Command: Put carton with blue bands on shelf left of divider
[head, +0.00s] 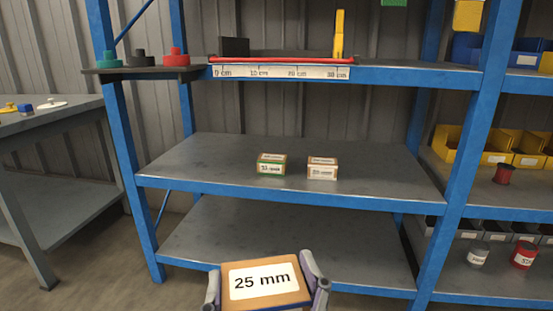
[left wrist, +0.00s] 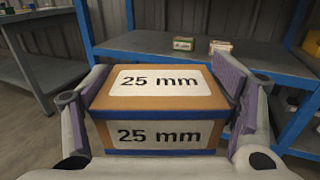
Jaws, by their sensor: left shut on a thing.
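The carton with blue bands (head: 267,280) is orange-brown with a white "25 mm" label. In the left wrist view the carton (left wrist: 158,103) shows blue bands along its front edges. My left gripper (head: 262,264) is shut on it, with one purple-padded finger on each side, and holds it level in front of the shelves. The middle shelf (head: 220,158) is a grey board in a blue frame. No divider shows on its board; I cannot tell whether the upright yellow piece (head: 339,36) on the upper shelf is one. My right gripper is not in view.
A green-banded carton (head: 271,164) and a carton with reddish bands (head: 322,168) stand apart mid-shelf, with free room around both. Blue uprights flank the shelf. The upper shelf carries a ruler strip (head: 280,72) and a dark block (head: 235,47). A grey table (head: 60,122) stands left.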

